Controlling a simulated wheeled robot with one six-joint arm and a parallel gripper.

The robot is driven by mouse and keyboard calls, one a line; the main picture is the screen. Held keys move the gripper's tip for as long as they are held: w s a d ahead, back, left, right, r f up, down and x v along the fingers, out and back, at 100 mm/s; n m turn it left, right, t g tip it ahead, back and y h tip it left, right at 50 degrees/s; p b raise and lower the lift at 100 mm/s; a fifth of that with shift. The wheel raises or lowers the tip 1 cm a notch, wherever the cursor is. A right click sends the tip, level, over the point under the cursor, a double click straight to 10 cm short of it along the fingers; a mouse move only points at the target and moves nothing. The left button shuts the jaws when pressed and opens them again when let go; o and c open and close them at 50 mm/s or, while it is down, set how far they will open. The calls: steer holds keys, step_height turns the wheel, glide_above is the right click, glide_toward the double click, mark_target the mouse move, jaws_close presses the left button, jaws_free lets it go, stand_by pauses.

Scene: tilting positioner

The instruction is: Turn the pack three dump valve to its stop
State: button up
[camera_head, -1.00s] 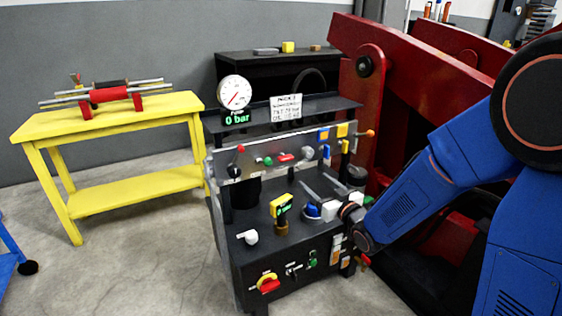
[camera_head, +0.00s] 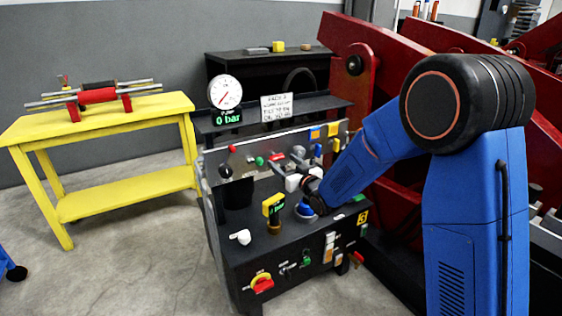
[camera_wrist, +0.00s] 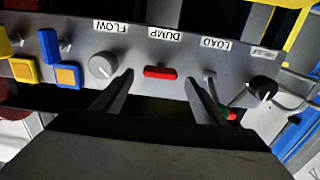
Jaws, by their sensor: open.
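The dump valve handle is a short red bar (camera_wrist: 160,72) on the grey panel, in line with the DUMP label in the wrist view, where the lettering is upside down. The bar lies along the panel's row of controls. In the head view the red handle (camera_head: 276,159) shows just left of my gripper. My gripper (camera_wrist: 159,80) is open and empty, facing the panel, with one finger on each side of the bar in the picture. I see no contact, and the remaining gap in depth cannot be told.
A grey FLOW knob (camera_wrist: 103,65) and a black knob (camera_wrist: 262,88) flank the handle, with a green-red lever tip (camera_wrist: 228,114) close to the right finger. A yellow device (camera_head: 272,205) and blue button (camera_head: 305,208) stand on the deck below. The gauge (camera_head: 224,92) display reads 0 bar.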

mark_target(277, 158)
steer(key=shift+x, duration=1.15)
steer(key=shift+c, duration=0.6)
steer(key=c, duration=0.9)
steer(key=shift+c, duration=0.2)
